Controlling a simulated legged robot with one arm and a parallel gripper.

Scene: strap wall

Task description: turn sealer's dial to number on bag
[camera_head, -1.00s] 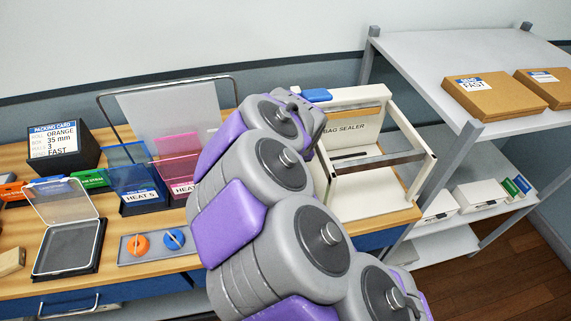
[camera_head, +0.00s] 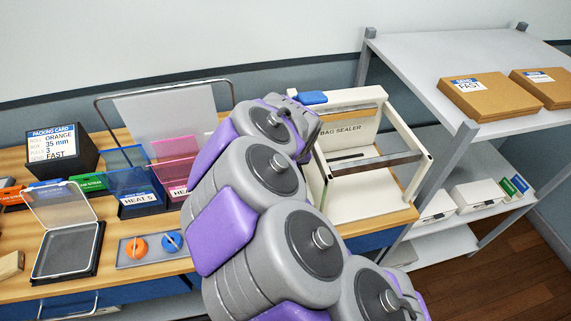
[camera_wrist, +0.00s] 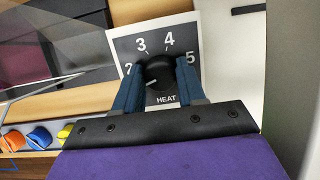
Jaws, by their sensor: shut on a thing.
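The sealer's dial (camera_wrist: 158,70) is a black round knob on a dark plate (camera_wrist: 126,44) marked HEAT, with 3, 4 and 5 readable and a 2 partly hidden at the left. A white mark on the knob points to the lower left, below the 2. My gripper (camera_wrist: 160,74) has its two blue fingers closed on the knob's sides. In the head view my arm hides the dial and gripper. The cream bag sealer (camera_head: 393,118) stands right of my arm. A blue translucent holder (camera_head: 140,200) reads HEAT 5; a pink one (camera_head: 176,172) reads HEAT, its number hidden.
A packing card (camera_head: 52,140) reads orange, 35 mm, 3, FAST. A tray (camera_head: 128,259) with orange and blue discs and an open clear-lidded box (camera_head: 67,250) lie at the front left. A grey shelf (camera_head: 430,60) with cardboard boxes stands at the right.

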